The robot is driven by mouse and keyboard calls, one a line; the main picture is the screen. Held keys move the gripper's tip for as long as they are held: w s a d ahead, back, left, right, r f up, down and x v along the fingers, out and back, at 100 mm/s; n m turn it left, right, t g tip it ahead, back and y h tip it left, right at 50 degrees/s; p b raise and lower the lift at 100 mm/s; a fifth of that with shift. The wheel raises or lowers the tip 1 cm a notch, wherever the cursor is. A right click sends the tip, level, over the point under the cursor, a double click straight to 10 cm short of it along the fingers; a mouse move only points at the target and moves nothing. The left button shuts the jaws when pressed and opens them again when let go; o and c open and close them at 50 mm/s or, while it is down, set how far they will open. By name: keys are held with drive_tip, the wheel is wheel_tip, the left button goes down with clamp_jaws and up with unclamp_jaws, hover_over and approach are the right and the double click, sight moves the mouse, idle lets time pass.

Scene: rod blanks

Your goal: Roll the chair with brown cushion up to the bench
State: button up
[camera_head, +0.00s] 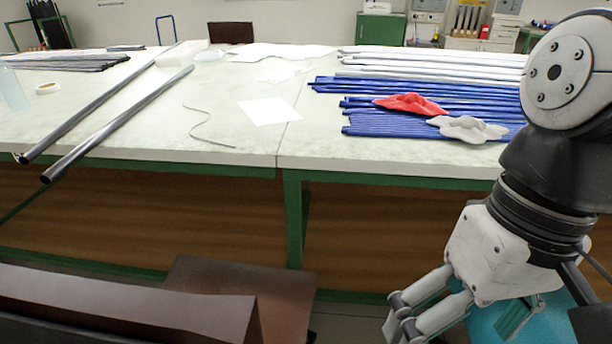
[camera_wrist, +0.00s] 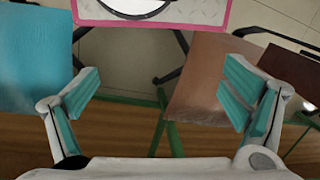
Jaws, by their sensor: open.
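The chair with brown cushion stands at the lower left in the head view, in front of the bench (camera_head: 225,158). Its seat cushion (camera_head: 235,290) is close to the green bench frame, and its backrest (camera_head: 120,300) is nearer to me. I cannot tell whether it touches the bench. The brown cushion also shows right of centre in the wrist view (camera_wrist: 205,75), partly behind a finger. My gripper (camera_head: 455,322) is at the lower right, right of the brown chair. In the wrist view my gripper (camera_wrist: 160,90) has its teal-padded fingers wide apart, with nothing between them.
A teal-cushioned chair (camera_wrist: 32,60) stands beside the brown one, partly hidden under my gripper in the head view. Long metal pipes, blue rods (camera_head: 430,128), a red cloth (camera_head: 410,104) and a grey cloth (camera_head: 467,128) lie on the bench. Another brown chair back (camera_head: 230,32) shows behind the bench.

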drive_tip(key=w+a+f+g+y+b, duration=0.1)
drive_tip(key=w+a+f+y, duration=0.25)
drive_tip(key=w, duration=0.35)
drive_tip(key=w+a+f+n+g+y, duration=0.1)
drive_tip(key=w+a+f+y, duration=0.1)
drive_tip(key=w+f+y, duration=0.35)
drive_tip(key=w+a+f+g+y+b, duration=0.1)
drive_tip(key=w+a+f+g+y, duration=0.15)
drive_tip(key=w, duration=0.65)
drive_tip(key=w+d+f+m+t+y, duration=0.1)
drive_tip(key=w+f+t, duration=0.2)
drive_tip(key=f, duration=0.6)
drive_tip(key=w+d+f+m+t+y+b, duration=0.1)
drive_tip(key=w+f+t, duration=0.3)
drive_tip(key=f, duration=0.6)
drive_tip(key=w+d+f+m+t+y, duration=0.1)
drive_tip(key=w+f+m+t+y, duration=0.1)
drive_tip(key=f, duration=0.7)
drive_tip(key=shift+w+f+m+t+b, duration=0.25)
drive_tip(key=shift+w+m+t, duration=0.45)
drive_tip(key=shift+w+t, duration=0.55)
drive_tip(key=shift+b+x, duration=1.15)
drive_tip(key=shift+x, duration=2.55)
drive_tip(key=shift+r, duration=0.15)
drive_tip(key=shift+c, duration=0.3)
